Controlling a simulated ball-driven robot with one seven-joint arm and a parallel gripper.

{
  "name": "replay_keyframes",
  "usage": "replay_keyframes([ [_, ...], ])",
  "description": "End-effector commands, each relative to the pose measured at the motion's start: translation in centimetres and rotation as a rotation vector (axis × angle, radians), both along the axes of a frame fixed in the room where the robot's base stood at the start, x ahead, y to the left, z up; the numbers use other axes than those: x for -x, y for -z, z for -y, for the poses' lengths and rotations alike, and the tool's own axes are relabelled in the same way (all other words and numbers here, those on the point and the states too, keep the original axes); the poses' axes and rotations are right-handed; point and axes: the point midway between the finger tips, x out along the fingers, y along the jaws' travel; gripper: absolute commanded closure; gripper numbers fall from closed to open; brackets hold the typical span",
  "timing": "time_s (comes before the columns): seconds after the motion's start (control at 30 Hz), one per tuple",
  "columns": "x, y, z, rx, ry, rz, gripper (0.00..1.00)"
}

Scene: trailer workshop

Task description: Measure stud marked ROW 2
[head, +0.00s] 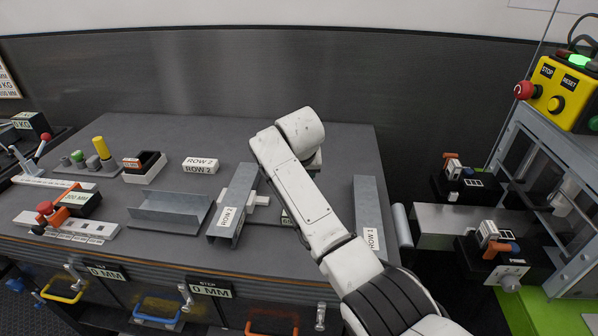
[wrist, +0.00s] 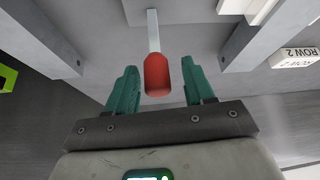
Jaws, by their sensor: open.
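A white block (head: 201,166) carries ROW 2 and also shows in the wrist view (wrist: 294,58). A small label behind my arm is mostly hidden. In the wrist view my gripper (wrist: 160,68) is open, its teal fingers on either side of a red handle (wrist: 157,76) with a flat metal shaft. Contact is not visible.
Plugs, a small box (head: 145,168) and an orange-and-black gauge (head: 75,203) stand at left. Drawers marked 0 MM line the bench front. A machine frame with a yellow control box (head: 563,92) stands at right. The back of the bench is mostly clear.

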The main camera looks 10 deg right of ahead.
Motion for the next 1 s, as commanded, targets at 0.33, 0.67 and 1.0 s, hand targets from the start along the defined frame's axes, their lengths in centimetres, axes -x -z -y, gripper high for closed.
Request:
replay_keyframes([
  [0.33,1.6,-3.0,-0.4,-0.002,-0.002,0.005,0.47],
  [0.67,4.4,-8.0,-0.9,-0.001,-0.002,0.004,0.47],
  [1.0,5.2,-9.4,-0.9,0.000,-0.001,0.001,0.47],
])
